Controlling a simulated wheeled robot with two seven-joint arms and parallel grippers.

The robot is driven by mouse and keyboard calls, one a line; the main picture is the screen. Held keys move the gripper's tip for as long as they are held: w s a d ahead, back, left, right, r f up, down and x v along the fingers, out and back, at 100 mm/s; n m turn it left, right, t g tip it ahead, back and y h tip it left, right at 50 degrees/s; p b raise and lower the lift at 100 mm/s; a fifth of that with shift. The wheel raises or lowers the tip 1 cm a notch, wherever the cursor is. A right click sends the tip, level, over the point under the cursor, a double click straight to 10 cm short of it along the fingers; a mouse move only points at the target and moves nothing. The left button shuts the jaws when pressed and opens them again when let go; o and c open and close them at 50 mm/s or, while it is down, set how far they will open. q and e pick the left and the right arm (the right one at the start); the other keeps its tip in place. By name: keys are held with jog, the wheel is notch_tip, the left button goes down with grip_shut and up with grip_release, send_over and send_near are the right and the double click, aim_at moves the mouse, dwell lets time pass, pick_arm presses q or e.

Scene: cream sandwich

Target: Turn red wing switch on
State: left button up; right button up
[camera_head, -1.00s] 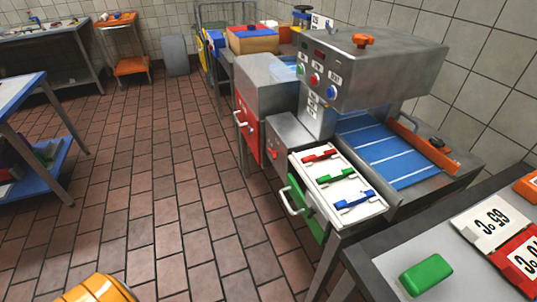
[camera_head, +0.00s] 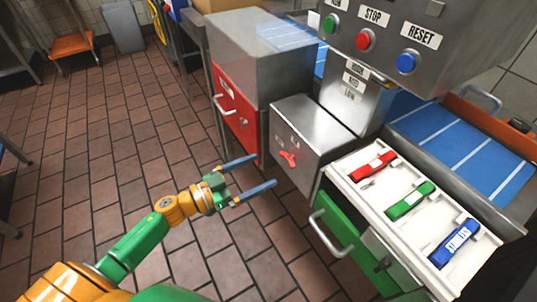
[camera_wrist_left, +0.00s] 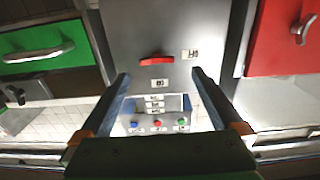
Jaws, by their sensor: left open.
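The red wing switch (camera_head: 288,158) sits on the front face of a grey metal box (camera_head: 312,125) in the head view. Small labels are beside it, too small to read. My left gripper (camera_head: 263,172) is open and empty, just left of and in front of the switch. In the left wrist view, the switch (camera_wrist_left: 156,60) is a red bar lying crosswise, ahead of and roughly midway between the open fingers (camera_wrist_left: 161,76). The fingers look apart from it. My right gripper is not in view.
A red drawer (camera_head: 238,115) is left of the box. An open green drawer (camera_head: 350,235) juts out on the right, below a white tray (camera_head: 395,190) with red, green and blue clips. A control panel (camera_head: 400,40) with buttons overhangs above. Tiled floor is clear at left.

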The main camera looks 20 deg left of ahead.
aim_at(284, 161)
pick_arm(q)
jog(key=x, duration=0.5)
jog(key=shift+s+d+r, duration=0.15)
jog(key=shift+d+r, duration=0.05)
jog(key=shift+d, duration=0.15)
jog(key=shift+w+d+f, duration=0.1)
jog(key=shift+w+d, duration=0.1)
jog(key=shift+w, duration=0.2)
jog(key=c, duration=1.3)
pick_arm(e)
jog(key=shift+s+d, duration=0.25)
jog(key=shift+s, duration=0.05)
pick_arm(q)
jog(key=shift+f+m+b, duration=0.1)
jog(key=shift+m+b, duration=1.15)
jog(key=shift+m, duration=7.65)
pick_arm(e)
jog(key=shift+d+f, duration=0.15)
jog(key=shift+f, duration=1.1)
